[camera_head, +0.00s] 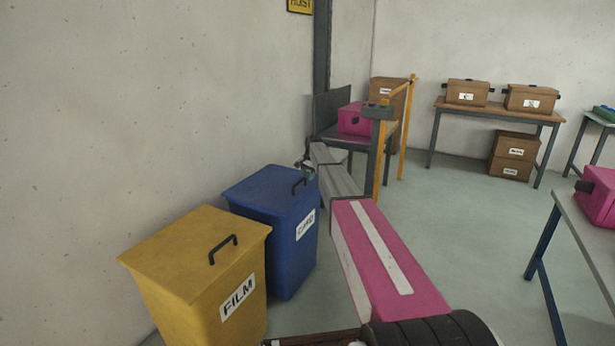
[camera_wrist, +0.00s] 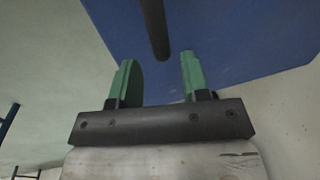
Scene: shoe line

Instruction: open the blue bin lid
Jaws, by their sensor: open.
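The blue bin (camera_head: 275,240) stands against the wall with its blue lid (camera_head: 265,185) down. A dark handle (camera_head: 299,187) stands on the lid near its right edge. My gripper (camera_head: 308,172) is small and partly hidden by my arm at the lid's far right corner, close to the handle. In the wrist view my gripper (camera_wrist: 158,72) has its two green fingers apart and nothing clasped. The dark handle bar (camera_wrist: 154,28) runs in from the top, lined up with the gap between the fingers. The blue lid (camera_wrist: 225,40) fills the view behind it.
A yellow bin (camera_head: 195,270) marked FILM, with its own dark handle, stands just left of the blue bin. The wall (camera_head: 150,100) is close behind both. A yellow post frame (camera_head: 405,130) and a pink box (camera_head: 352,119) stand beyond. Open floor (camera_head: 450,220) lies to the right.

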